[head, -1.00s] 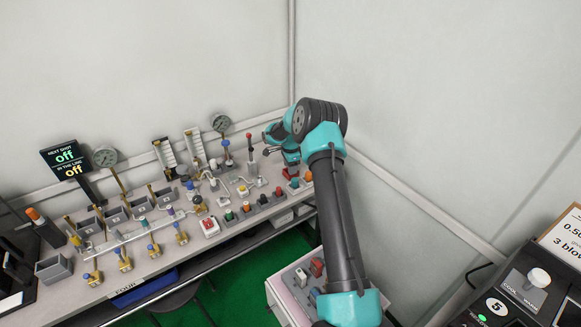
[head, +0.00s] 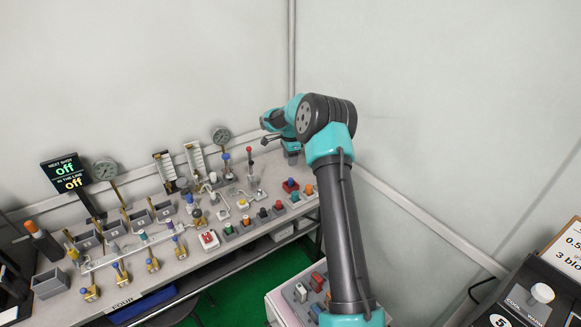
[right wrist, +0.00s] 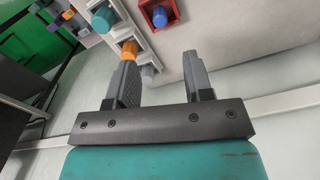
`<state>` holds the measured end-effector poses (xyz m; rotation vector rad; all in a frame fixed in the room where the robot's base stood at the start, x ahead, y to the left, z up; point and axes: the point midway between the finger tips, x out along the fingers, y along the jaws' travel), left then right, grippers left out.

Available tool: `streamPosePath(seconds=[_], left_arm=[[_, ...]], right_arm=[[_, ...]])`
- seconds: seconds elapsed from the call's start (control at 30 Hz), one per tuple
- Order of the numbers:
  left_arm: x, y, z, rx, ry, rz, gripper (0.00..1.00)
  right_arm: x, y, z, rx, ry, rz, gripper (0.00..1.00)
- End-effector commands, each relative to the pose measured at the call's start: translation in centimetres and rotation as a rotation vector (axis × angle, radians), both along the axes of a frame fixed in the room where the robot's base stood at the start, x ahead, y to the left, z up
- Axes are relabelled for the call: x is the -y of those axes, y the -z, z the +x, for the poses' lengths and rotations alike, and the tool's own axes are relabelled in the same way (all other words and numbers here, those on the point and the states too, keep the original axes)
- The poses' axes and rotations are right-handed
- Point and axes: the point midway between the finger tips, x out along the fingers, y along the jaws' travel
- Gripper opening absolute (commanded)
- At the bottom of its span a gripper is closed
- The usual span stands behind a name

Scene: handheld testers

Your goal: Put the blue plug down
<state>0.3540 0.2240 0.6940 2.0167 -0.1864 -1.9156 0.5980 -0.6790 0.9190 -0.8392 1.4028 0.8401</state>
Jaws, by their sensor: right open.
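The blue plug (right wrist: 160,16) stands in a red square holder (right wrist: 170,8) at the top of the right wrist view. In the head view the red holder (head: 290,186) sits near the back right of the bench, with the plug small on it. My right gripper (right wrist: 160,85) is open, with nothing between its jaws. It is apart from the plug; in the head view the gripper (head: 292,161) hangs just above and behind the holder. My left gripper is not in view.
An orange plug (right wrist: 130,48) in a grey holder shows by one right jaw. A row of coloured plugs (head: 262,212) lines the bench front. Gauges (head: 221,135) and valves crowd the bench to the left. A wall stands close behind.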

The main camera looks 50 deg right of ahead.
Motion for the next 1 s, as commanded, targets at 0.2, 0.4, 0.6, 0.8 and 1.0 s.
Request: streamPosePath(seconds=[0.2, 0.4, 0.6, 0.8, 1.0], left_arm=[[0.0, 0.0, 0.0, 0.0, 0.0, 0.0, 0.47], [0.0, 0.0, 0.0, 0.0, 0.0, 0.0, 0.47], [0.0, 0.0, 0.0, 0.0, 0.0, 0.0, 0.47], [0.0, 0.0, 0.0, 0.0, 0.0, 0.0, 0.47], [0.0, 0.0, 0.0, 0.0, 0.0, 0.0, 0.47]], right_arm=[[0.0, -0.8, 0.0, 0.0, 0.0, 0.0, 0.47], [0.0, -0.8, 0.0, 0.0, 0.0, 0.0, 0.47], [0.0, -0.8, 0.0, 0.0, 0.0, 0.0, 0.47], [0.0, -0.7, 0.0, -0.001, -0.004, 0.0, 0.47], [-2.0, 1.2, -0.9, -0.047, -0.13, 0.004, 0.47]])
